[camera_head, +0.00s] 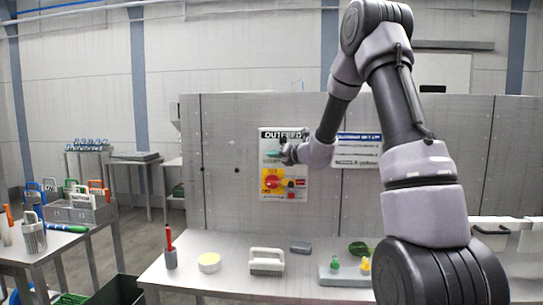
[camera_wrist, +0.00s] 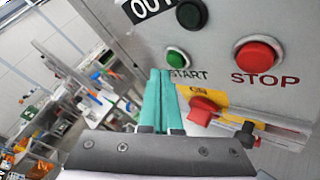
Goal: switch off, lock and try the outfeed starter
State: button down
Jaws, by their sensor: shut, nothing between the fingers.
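The outfeed starter (camera_head: 302,160) is a light panel on the grey wall, headed OUTFEED. In the wrist view it has a green START button (camera_wrist: 177,58), a red STOP button (camera_wrist: 258,54) and a dark round fitting (camera_wrist: 191,14) above. Below is a red rotary handle (camera_wrist: 203,108) on a yellow plate (camera_wrist: 214,96); I cannot read its position. A small black fitting (camera_wrist: 246,132) is right of the handle. My gripper (camera_head: 270,154) has teal fingers, shut and empty. In the wrist view the fingertips (camera_wrist: 160,72) are just left of START; I cannot tell whether they touch it.
A left table has crates (camera_head: 84,210) with coloured shackles. A notice (camera_head: 358,150) hangs right of the starter.

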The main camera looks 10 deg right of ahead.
jog(key=shift+w, duration=0.15)
jog(key=shift+w+d, duration=0.1)
jog(key=shift+w, duration=0.15)
jog(key=shift+w+d, duration=0.15)
jog(key=shift+w, duration=0.3)
dwell(0.7)
dwell(0.4)
jog(key=shift+s+a, duration=0.25)
jog(key=shift+s, duration=0.6)
jog(key=shift+s+a, duration=0.25)
jog(key=shift+s, duration=0.55)
jog(key=shift+s+a, duration=0.3)
jog(key=shift+s, duration=0.5)
jog(key=shift+s+a, duration=0.25)
jog(key=shift+s, duration=0.55)
